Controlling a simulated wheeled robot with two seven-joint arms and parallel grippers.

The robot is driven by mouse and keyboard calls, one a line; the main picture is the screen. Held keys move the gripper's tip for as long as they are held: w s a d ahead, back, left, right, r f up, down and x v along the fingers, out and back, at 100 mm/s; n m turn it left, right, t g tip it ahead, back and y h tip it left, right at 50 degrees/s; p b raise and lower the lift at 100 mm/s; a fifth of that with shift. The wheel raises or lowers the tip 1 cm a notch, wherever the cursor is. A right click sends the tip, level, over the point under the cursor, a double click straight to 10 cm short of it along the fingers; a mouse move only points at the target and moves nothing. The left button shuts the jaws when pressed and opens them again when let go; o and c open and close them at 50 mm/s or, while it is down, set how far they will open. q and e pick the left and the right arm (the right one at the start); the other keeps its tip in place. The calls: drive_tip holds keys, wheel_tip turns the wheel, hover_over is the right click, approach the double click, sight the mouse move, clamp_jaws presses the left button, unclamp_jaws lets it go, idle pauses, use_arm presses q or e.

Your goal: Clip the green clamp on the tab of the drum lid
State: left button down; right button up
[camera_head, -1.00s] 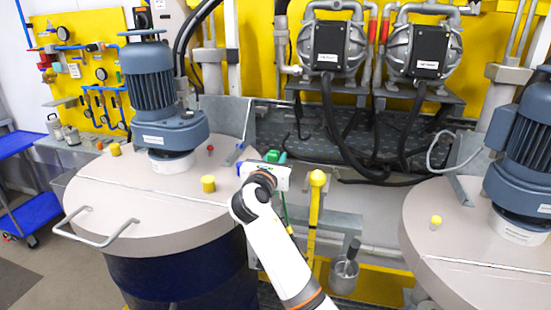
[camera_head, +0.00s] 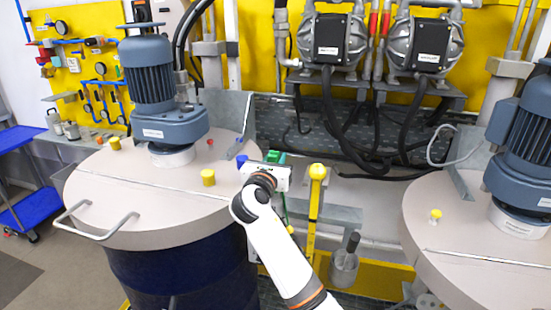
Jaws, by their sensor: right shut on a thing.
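The green clamp (camera_head: 274,156) shows just beyond my right gripper (camera_head: 262,165), at the right edge of the left drum's lid. My right gripper is shut on the clamp, and the wrist hides most of the grip. The left drum lid (camera_head: 120,190) is a pale disc on a dark blue drum (camera_head: 190,275). A grey upright plate (camera_head: 237,112) stands at the lid's back right. A small blue piece (camera_head: 241,160) shows at the lid edge beside the gripper. I cannot tell whether the clamp touches a tab. My left gripper is not in view.
A blue-grey motor (camera_head: 152,90) stands on the left lid, with yellow caps (camera_head: 208,177) and a bent handle (camera_head: 98,222). A yellow post (camera_head: 315,200) is close right of my wrist. A second lidded drum (camera_head: 470,235) stands at right. Pumps and hoses are behind.

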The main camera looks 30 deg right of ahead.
drive_tip(key=shift+f, duration=0.25)
drive_tip(key=shift+f, duration=0.65)
drive_tip(key=o, duration=1.1)
drive_tip(key=shift+s+a+f+b, duration=0.1)
drive_tip(key=shift+s+a+b, duration=0.2)
drive_tip(key=shift+s+a, duration=0.1)
drive_tip(key=b+v, duration=0.2)
drive_tip(key=v, duration=0.9)
